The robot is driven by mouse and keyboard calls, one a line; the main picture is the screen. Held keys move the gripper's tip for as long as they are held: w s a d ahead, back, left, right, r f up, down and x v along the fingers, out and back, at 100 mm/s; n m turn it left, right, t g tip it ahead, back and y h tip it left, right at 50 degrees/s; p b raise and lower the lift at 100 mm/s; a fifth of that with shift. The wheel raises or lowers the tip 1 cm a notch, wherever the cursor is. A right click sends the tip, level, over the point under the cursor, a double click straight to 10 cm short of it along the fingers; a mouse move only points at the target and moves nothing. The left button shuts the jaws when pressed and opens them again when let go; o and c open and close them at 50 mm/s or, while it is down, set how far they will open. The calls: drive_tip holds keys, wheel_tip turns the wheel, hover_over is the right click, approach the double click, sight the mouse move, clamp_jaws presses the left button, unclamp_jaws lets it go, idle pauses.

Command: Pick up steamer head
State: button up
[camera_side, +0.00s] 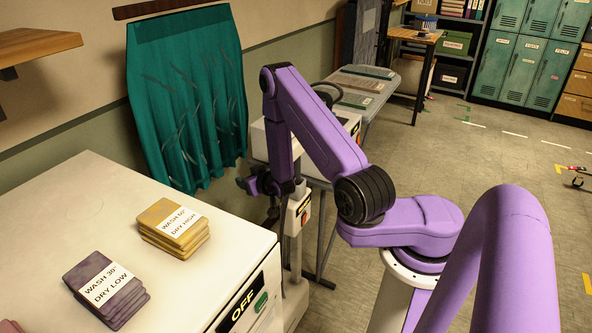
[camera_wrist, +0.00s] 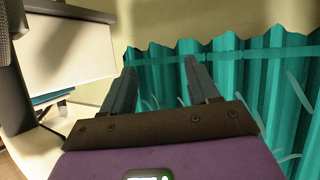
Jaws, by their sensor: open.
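I cannot make out the steamer head for certain in either view. My gripper (camera_side: 246,184) is beside the teal pleated cloth. In the wrist view its two fingers (camera_wrist: 160,72) are apart, with nothing between them but the cloth and wall beyond.
The teal cloth (camera_side: 186,95) hangs on the wall. A white machine top (camera_side: 110,205) holds a yellow cloth stack (camera_side: 173,226) and a purple cloth stack (camera_side: 106,290), with an OFF sign on its front. A table (camera_side: 362,92) stands behind my arm. Floor at right is mostly clear.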

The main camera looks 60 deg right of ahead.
sight(298, 165)
drive_tip(key=s+d+m+h, duration=0.1)
drive_tip(key=s+d+h, duration=0.1)
drive_tip(key=s, duration=0.2)
drive_tip(key=s+d+m+h, duration=0.2)
drive_tip(key=s+d+h, duration=0.1)
drive_tip(key=s, duration=0.2)
drive_tip(key=s+d+m+t+h, duration=0.1)
drive_tip(key=s+d+h, duration=0.1)
drive_tip(key=s+d, duration=0.1)
drive_tip(key=shift+s+r+m, duration=0.15)
drive_tip(key=shift+s+m, duration=0.25)
drive_tip(key=shift+s, duration=0.3)
drive_tip(key=shift+w+d, duration=0.3)
drive_tip(key=shift+d, duration=0.05)
drive_tip(key=x, duration=0.6)
drive_tip(key=shift+w+d+r, duration=0.1)
drive_tip(key=shift+d, duration=0.1)
clamp_jaws()
